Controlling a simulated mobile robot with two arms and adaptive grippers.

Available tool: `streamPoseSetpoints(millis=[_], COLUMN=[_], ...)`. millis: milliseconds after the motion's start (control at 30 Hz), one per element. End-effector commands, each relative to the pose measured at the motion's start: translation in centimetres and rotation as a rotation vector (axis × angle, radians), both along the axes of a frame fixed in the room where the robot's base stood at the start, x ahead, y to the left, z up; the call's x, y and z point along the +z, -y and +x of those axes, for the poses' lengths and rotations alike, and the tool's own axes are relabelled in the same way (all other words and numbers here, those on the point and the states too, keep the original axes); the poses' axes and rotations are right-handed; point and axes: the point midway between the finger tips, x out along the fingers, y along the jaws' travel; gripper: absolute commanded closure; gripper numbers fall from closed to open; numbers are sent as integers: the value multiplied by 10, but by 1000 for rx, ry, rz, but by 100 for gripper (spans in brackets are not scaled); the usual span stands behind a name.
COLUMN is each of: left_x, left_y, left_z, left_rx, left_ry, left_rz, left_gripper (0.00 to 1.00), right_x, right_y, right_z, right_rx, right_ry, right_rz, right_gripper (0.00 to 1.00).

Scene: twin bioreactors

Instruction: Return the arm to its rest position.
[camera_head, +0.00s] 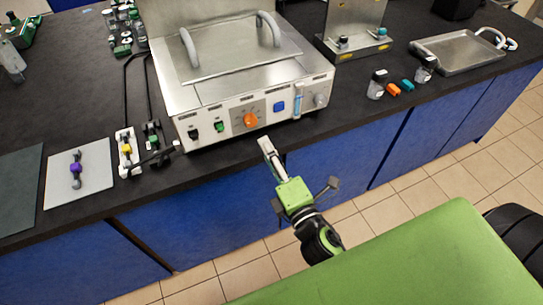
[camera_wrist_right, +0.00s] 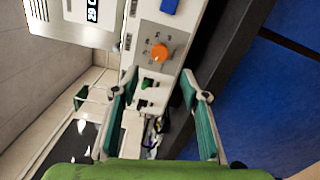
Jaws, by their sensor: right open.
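My right gripper (camera_head: 268,155) is in front of the bench edge in the head view, its arm coming up from the lower right. Its fingers point toward the front of the metal control box (camera_head: 222,101). In the right wrist view the gripper (camera_wrist_right: 160,88) is open, its two teal-padded fingers spread wide with nothing held between them. Whether the fingertips touch anything is not clear, but a gap to the box seems to show. My left gripper is in neither view.
The dark bench top (camera_head: 365,130) runs across the scene above blue cabinets (camera_head: 345,155). Small jars (camera_head: 376,88), a metal tray (camera_head: 463,52) and a white plate with a purple-centred part (camera_head: 75,168) stand on it. Tiled floor (camera_head: 385,205) lies open in front.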

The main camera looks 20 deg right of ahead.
Motion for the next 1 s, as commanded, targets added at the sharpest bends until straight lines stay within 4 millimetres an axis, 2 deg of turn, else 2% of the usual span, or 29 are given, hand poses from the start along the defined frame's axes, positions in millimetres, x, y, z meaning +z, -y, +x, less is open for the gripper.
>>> streamPoseSetpoints(millis=[200, 667, 767, 867, 967, 1000], left_x=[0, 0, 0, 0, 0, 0], left_y=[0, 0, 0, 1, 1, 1], left_z=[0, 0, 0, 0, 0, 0], left_rx=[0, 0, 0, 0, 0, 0], left_ry=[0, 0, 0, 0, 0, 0], left_rz=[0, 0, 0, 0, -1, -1], left_gripper=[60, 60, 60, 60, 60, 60], right_x=[0, 0, -6, -36, -94, -123], right_y=[0, 0, 0, -5, -12, -15], right_z=[-11, -11, -11, -10, -14, -19], right_rx=[0, 0, 2, 6, 4, -4], right_ry=[-1, 0, -12, -67, -178, -236], right_rz=[-1, -1, 13, 81, 213, 278], right_gripper=[59, 59, 59, 59, 59, 59])
